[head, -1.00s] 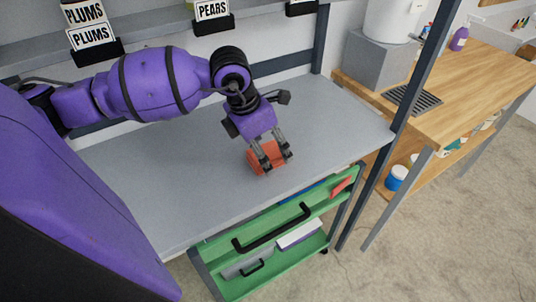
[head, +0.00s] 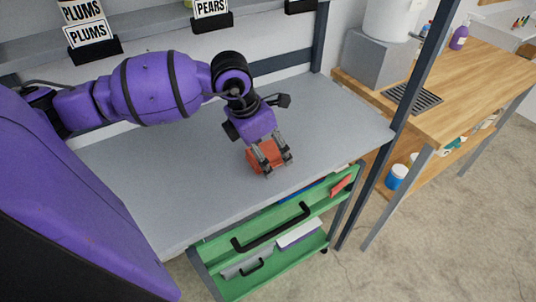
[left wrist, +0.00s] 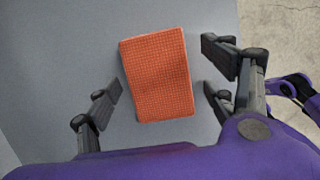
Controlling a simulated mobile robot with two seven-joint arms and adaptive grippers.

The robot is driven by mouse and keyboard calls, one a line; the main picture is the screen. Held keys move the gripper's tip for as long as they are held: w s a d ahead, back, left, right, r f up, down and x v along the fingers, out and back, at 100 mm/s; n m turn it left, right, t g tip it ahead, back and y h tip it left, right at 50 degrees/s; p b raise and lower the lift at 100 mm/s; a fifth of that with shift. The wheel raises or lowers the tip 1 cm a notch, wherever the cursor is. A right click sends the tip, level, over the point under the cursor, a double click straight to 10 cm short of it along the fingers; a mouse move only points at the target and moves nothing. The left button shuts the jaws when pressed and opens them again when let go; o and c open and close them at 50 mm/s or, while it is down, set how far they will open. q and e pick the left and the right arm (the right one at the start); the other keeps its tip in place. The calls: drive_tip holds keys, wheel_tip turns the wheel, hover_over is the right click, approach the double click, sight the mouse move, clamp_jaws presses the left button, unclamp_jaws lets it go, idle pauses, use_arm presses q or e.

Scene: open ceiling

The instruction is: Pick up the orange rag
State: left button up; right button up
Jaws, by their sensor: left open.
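The orange rag (head: 262,157) lies on the grey shelf top (head: 170,190), near its front edge. In the left wrist view the rag (left wrist: 158,78) is a folded, textured rectangle, slightly tilted. My left gripper (head: 277,168) is low over the rag, with its fingers pointing down. In the left wrist view the left gripper (left wrist: 163,97) is open, with fingers on either side of the rag and gaps between them and it. The fingers partly cover the rag in the head view.
A green cart (head: 225,277) with black handles stands under the shelf's front edge. A dark upright post (head: 408,100) is at the shelf's right end. A wooden table (head: 480,85) stands beyond it. The shelf top around the rag is clear.

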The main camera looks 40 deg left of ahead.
sight(266, 151)
use_arm(q)
drive_tip(key=shift+c, duration=0.6)
drive_tip(key=c, duration=1.1)
drive_tip(key=shift+r, duration=0.1)
drive_tip(key=shift+c, duration=0.2)
drive_tip(key=shift+r+p, duration=0.35)
drive_tip(key=shift+r, duration=0.05)
wheel_tip(266, 151, up, 10)
drive_tip(key=shift+f+b, duration=0.2)
drive_tip(key=shift+b, duration=0.2)
drive_tip(key=o, duration=0.5)
drive_tip(key=c, duration=0.4)
